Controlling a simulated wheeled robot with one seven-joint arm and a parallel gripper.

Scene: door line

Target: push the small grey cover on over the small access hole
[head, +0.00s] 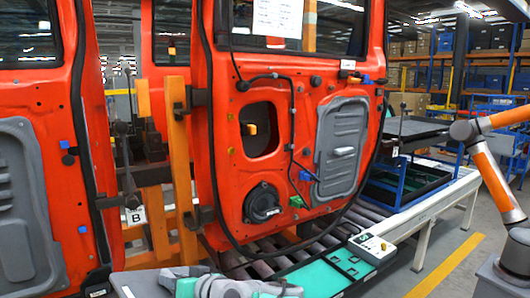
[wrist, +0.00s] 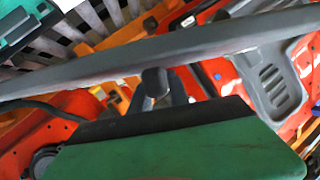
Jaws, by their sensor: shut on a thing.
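The orange-red door (head: 228,165) hangs upright on the line. Its small access hole (head: 262,148) is open, a dark rounded opening with a yellow part inside. In the wrist view, the small grey cover (wrist: 90,75) seems to be seen nearly edge-on as a long grey bar across the picture. My gripper (wrist: 157,84) is shut on it at a dark knob-like grip near its middle. The cover looks apart from the door. The hole cannot be made out in the wrist view.
A larger grey panel (head: 341,150) sits on the door right of the hole. A round black speaker (head: 262,203) is below the hole. Cables and coloured clips surround the hole. An orange post (head: 181,150) stands to the left. An orange-and-grey robot arm (head: 490,172) stands at right.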

